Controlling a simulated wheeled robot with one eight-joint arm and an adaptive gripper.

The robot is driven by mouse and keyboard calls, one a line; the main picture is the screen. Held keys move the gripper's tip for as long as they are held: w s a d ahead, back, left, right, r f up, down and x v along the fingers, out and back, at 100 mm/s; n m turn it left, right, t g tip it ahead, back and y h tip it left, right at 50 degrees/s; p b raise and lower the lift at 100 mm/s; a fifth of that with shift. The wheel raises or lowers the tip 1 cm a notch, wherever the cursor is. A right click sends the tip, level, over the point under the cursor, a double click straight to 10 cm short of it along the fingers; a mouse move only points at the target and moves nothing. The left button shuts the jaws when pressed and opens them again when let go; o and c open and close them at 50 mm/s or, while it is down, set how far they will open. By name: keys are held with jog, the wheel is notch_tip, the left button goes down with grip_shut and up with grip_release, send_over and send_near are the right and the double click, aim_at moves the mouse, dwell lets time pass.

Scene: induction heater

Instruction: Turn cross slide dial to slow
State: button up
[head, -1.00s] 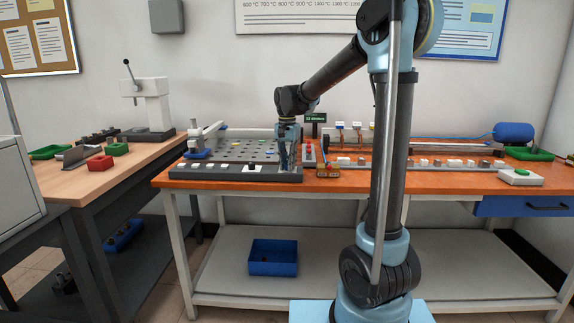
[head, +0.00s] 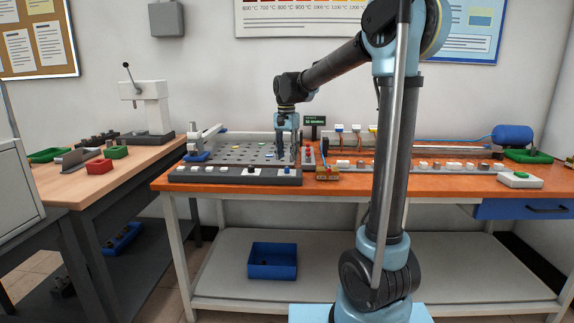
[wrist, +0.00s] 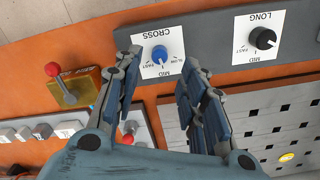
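The cross slide dial is a blue knob (wrist: 159,54) on a white card marked CROSS, FAST, MID and SLOW, seen upside down in the wrist view. SLOW is at the right of the knob in that view and FAST at the left. I cannot tell for certain which mark the knob points to. In the head view the dial (head: 287,170) sits at the right end of the grey front panel. My gripper (wrist: 162,68) is open and empty, its fingers spread on either side of the dial in view. In the head view my gripper (head: 285,160) hangs above and behind the dial, apart from it.
A black LONG dial (wrist: 262,38) is beside the cross dial on the same panel. A perforated grey plate (wrist: 285,130) lies behind the panel. A yellow box with a red-knobbed lever (wrist: 68,86) stands on the orange bench (head: 350,184) close to the panel's end.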

notch_tip(320, 180, up, 7)
dwell(0.3)
jog(key=m, duration=0.2)
send_near(287, 170)
jog(key=f, duration=0.5)
jog(key=w+f, duration=0.1)
jog(key=f, duration=0.2)
jog(key=shift+d+f, duration=0.1)
jog(key=shift+f, duration=0.05)
dwell(0.7)
grip_shut()
